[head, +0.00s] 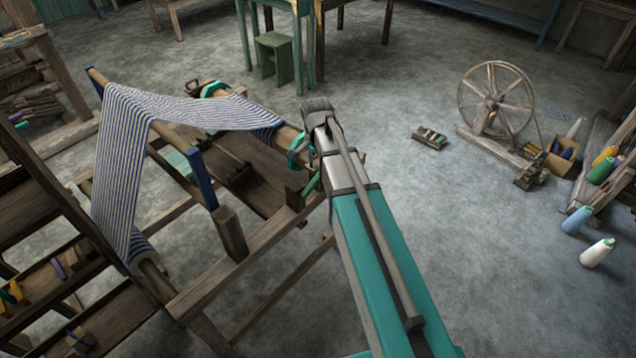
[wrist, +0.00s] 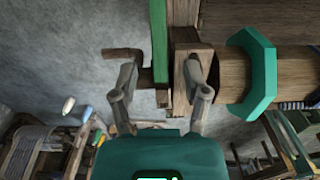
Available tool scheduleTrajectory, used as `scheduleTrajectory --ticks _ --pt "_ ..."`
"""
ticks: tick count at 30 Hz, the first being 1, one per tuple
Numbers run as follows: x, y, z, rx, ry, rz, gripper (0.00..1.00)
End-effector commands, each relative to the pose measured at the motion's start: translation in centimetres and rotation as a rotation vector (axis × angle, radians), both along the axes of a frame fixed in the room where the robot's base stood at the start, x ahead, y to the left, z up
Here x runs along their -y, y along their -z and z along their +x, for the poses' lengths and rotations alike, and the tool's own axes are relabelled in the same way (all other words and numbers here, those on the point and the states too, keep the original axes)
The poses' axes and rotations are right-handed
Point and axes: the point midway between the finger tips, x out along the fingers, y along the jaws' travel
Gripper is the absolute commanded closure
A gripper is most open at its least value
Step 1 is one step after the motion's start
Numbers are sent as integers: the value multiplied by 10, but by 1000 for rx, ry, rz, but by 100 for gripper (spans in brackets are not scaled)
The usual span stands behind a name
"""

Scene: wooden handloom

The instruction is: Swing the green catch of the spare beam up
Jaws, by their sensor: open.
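The green catch is a narrow flat bar (wrist: 159,35) coming down from the top edge of the wrist view, beside a wooden block (wrist: 187,60). My gripper (wrist: 160,62) is open, with one finger on each side of the bar's lower end in the picture. I cannot tell whether either finger touches it. A wooden beam (wrist: 219,75) with a teal octagonal collar (wrist: 262,75) lies right of the right finger. In the head view the fingers are hidden by my arm.
The loom (head: 232,235) with striped cloth (head: 125,170) stands on the left. A small crate of bobbins (head: 429,137), a spinning wheel (head: 492,100) and thread cones (head: 597,252) are on the floor at right. Open floor lies between.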

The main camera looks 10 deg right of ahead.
Motion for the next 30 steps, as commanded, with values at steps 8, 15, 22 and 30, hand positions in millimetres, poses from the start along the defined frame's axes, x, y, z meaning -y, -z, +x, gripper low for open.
scheduleTrajectory --ticks 8,15,22,30 --pt "0 26 0 0 0 0 40" --pt "0 45 0 0 1 0 40" --pt "1 61 0 0 1 0 40" --pt "1 70 0 0 1 0 40"
